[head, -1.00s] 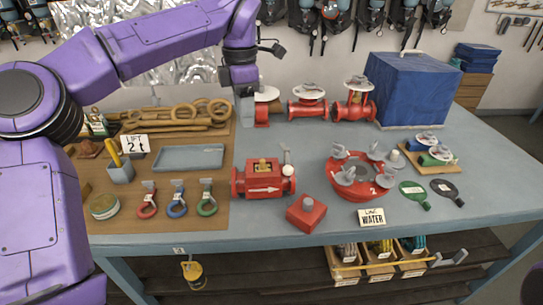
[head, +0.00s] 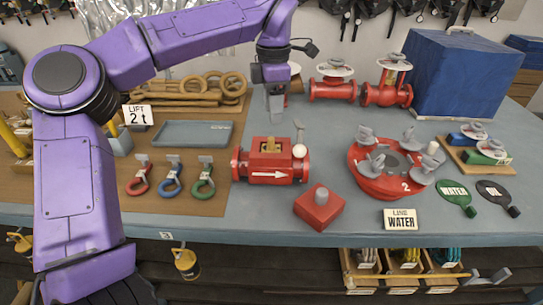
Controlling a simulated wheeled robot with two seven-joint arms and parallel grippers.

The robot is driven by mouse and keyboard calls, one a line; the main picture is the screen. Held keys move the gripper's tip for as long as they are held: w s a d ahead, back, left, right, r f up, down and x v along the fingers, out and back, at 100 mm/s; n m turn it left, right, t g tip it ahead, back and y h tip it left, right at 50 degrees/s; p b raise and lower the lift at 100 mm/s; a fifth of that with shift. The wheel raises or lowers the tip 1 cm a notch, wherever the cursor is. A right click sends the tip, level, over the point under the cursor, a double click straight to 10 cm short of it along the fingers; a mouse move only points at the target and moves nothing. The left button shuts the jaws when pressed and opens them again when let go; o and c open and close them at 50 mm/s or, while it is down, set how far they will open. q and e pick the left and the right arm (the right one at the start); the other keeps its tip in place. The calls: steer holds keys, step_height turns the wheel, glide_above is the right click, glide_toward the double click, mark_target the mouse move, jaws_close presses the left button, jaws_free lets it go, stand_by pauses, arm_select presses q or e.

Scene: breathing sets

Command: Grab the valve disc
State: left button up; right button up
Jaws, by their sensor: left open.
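Two flat paddle-shaped discs with handles lie on the right of the bench: a green one (head: 455,196) labelled WATER and a black one (head: 497,196) with a label too small to read surely. I cannot tell whether one of these is the valve disc. A red valve body (head: 270,176) with a white arrow and an opening in its top sits at the middle. A red block with a grey stem (head: 319,209) lies in front of it. My left gripper (head: 275,107) is open and empty, pointing down behind the valve body. My right gripper is out of view.
A sign (head: 400,219) reads LINE WATER. A red ring-shaped fixture (head: 384,189) with grey clamps stands right of the valve body. Handwheel valves (head: 388,93) and a blue-covered box (head: 463,85) stand behind. Coloured shackles (head: 171,182) lie left. Bare bench shows between these.

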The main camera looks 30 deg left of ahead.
mark_target(272, 138)
arm_select(q)
step_height(272, 138, down, 8)
steer(key=shift+s+a+f+p, duration=0.15)
steer(key=shift+f+p, duration=0.05)
steer(key=shift+p, duration=0.45)
jaws_close()
